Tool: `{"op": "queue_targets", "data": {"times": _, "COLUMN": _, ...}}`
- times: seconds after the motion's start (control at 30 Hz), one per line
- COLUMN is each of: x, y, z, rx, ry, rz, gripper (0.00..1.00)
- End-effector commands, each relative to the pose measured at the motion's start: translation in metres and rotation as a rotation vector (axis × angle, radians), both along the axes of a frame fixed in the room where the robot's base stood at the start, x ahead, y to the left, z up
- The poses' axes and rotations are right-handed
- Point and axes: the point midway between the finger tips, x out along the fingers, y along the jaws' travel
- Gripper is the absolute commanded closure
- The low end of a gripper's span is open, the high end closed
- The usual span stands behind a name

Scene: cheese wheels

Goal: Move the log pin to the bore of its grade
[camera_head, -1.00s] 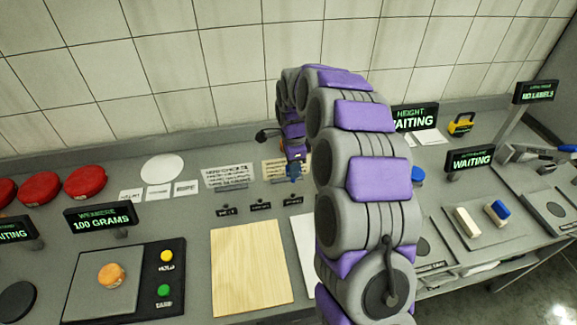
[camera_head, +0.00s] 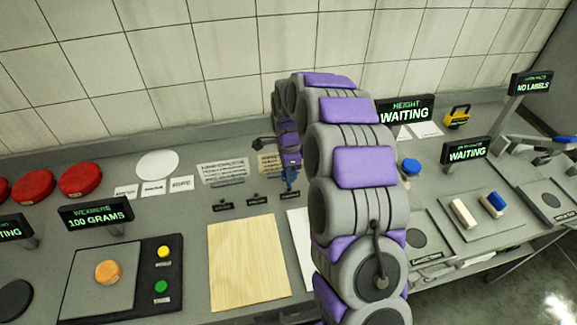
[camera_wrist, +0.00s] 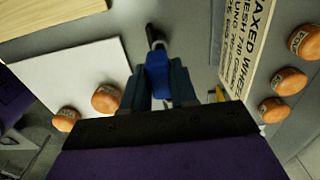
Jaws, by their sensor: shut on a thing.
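My gripper (camera_head: 290,178) is beyond my arm's bend, low over the bench near the small black name tags (camera_head: 257,200). In the wrist view my gripper (camera_wrist: 158,82) is shut on a blue pin (camera_wrist: 157,76), held between its two dark fingers. A small black piece (camera_wrist: 152,36) shows just past the pin's end; I cannot tell whether it touches the pin. The bores are not clearly visible, and the rightmost tag is largely hidden by the gripper.
A wooden board (camera_head: 248,262) and a white sheet (camera_wrist: 70,75) lie near the gripper. Several orange cheeses (camera_wrist: 289,81) show in the wrist view. A scale (camera_head: 100,285) with an orange cheese stands left. Red wheels (camera_head: 80,179) sit far left. Signs (camera_head: 404,112) stand right.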

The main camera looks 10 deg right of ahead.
Motion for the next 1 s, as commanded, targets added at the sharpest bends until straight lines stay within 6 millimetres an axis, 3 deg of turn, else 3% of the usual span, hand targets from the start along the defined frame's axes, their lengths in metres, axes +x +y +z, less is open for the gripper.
{"op": "queue_targets", "data": {"times": 0.2, "x": 0.0005, "y": -0.0002, "z": -0.0084, "rx": 0.000, "ry": -0.003, "rz": -0.001, "gripper": 1.00}}
{"op": "queue_targets", "data": {"times": 1.0, "x": -0.0005, "y": -0.0014, "z": -0.0079, "rx": 0.000, "ry": -0.003, "rz": -0.001, "gripper": 1.00}}
